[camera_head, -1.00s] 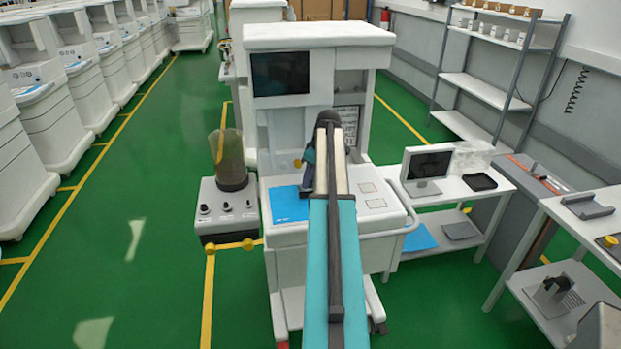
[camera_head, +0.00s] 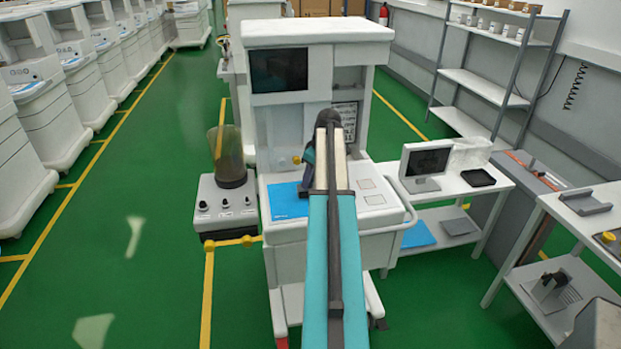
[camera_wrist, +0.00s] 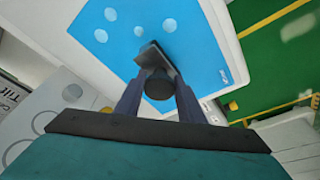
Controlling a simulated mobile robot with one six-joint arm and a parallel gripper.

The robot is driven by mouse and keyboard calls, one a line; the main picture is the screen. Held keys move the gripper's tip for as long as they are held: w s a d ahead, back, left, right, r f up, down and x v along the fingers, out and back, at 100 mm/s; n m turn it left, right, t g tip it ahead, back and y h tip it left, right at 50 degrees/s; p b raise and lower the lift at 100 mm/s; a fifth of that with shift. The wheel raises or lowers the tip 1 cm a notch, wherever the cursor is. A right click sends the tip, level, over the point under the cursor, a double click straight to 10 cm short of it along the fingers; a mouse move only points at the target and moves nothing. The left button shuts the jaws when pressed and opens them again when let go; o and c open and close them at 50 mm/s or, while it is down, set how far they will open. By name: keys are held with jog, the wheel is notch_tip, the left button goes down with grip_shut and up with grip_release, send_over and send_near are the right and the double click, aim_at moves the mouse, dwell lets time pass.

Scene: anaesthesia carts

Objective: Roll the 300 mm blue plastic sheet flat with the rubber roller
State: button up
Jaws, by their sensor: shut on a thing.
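The blue plastic sheet (camera_head: 287,203) lies on the white cart top, left of my arm. In the wrist view the sheet (camera_wrist: 205,65) shows several pale round spots and a small white mark near its right edge. My gripper (camera_wrist: 158,86) is shut on the rubber roller (camera_wrist: 153,55), a dark tool with a round black handle end towards the camera. The roller's far end is over the sheet. I cannot tell whether it touches. In the head view my arm hides most of the gripper and the roller.
The anaesthesia cart (camera_head: 320,35) rises behind the work surface with a dark screen (camera_head: 279,71). A grey control box with a clear cylinder (camera_head: 228,160) stands at the left. A side table (camera_head: 455,180) at the right carries a monitor and a black tray. Green floor is free at left.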

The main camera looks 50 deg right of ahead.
jog(key=shift+s+a, duration=0.65)
jog(key=shift+s, duration=0.15)
jog(key=shift+s+a+f, duration=0.1)
jog(key=shift+s+a, duration=0.6)
jog(key=shift+s, duration=0.1)
jog(key=shift+s+a, duration=0.1)
jog(key=shift+s, duration=0.05)
dwell(0.3)
jog(key=shift+s+a+r+p, duration=0.2)
jog(key=shift+s+a+p, duration=0.15)
jog(key=shift+s+a, duration=0.25)
jog(key=shift+s, duration=0.15)
jog(key=shift+s+a+f, duration=0.1)
jog(key=shift+s+a, duration=0.55)
jog(key=shift+s, duration=0.05)
dwell(0.4)
